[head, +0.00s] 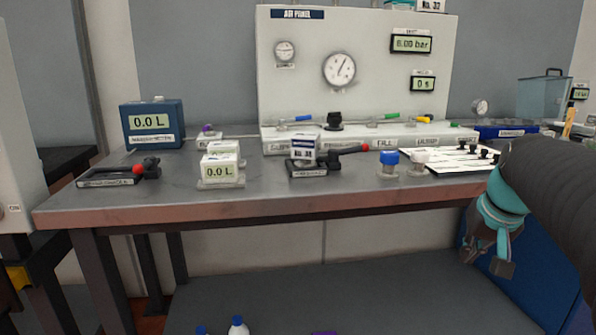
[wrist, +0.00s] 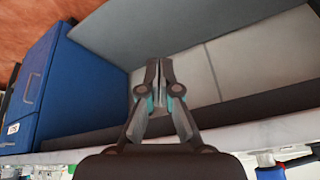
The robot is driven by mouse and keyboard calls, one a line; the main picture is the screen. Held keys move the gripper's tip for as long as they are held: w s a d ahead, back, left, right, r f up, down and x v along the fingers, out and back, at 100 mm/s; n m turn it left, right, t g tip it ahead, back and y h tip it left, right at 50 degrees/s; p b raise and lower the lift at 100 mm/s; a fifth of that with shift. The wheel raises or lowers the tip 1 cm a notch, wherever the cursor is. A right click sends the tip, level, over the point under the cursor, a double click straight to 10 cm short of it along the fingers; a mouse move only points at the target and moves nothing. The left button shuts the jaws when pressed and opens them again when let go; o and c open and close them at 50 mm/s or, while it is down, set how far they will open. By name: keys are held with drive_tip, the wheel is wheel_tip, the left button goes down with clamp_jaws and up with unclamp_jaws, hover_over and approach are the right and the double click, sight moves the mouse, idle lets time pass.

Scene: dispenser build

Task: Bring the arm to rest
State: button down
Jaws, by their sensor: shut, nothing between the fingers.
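My gripper (head: 490,262) hangs at the right of the head view, in front of the bench (head: 330,202) and below its top edge. The fingers are together in the wrist view (wrist: 159,66), with nothing between them. My dark arm comes in from the right edge of the head view and hides the right end of the bench. The gripper touches nothing that I can see.
A blue cabinet (head: 545,285) stands under the bench behind my gripper. On the bench are a white gauge panel (head: 385,100), a blue meter box (head: 152,125), small displays and a blue-capped bottle (head: 388,163). A grey lower shelf (head: 330,295) has mostly free room.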

drive_tip(key=s+a+f+n, duration=0.1)
drive_tip(key=s+a+f, duration=0.4)
drive_tip(key=s+a, duration=0.2)
drive_tip(key=s+a+f+n, duration=0.2)
drive_tip(key=s+a+f, duration=0.3)
drive_tip(key=s+a, duration=0.3)
drive_tip(key=shift+s+a+f+n+t, duration=0.15)
drive_tip(key=shift+s+a+n+t, duration=0.15)
drive_tip(key=shift+s, duration=0.4)
idle(0.6)
